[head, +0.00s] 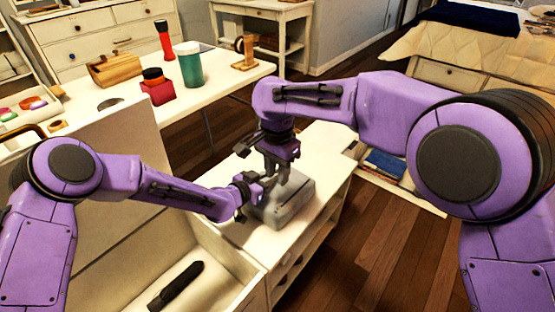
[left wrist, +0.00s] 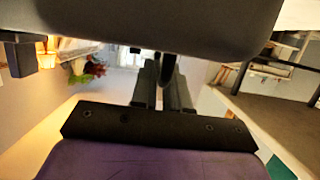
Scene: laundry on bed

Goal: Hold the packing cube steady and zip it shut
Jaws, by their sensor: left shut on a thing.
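The grey packing cube (head: 292,205) lies on the white cabinet top near the middle of the head view. My left gripper (head: 254,191) comes in from the left and is shut on the cube's near left side. In the left wrist view its dark fingers (left wrist: 166,85) meet a large grey body, the packing cube (left wrist: 160,28), that fills the top of the picture. My right gripper (head: 281,176) points down over the cube's top. Its fingertips are close to the lid, and whether they are open or shut is unclear. The zip and its pull are not discernible.
An open white box or drawer (head: 222,280) at the front holds a black object (head: 177,285). A white table (head: 210,80) behind carries a green jar (head: 188,66), a red container (head: 158,92) and a wooden organizer (head: 113,70). The white cabinet top (head: 325,150) has free room behind the cube.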

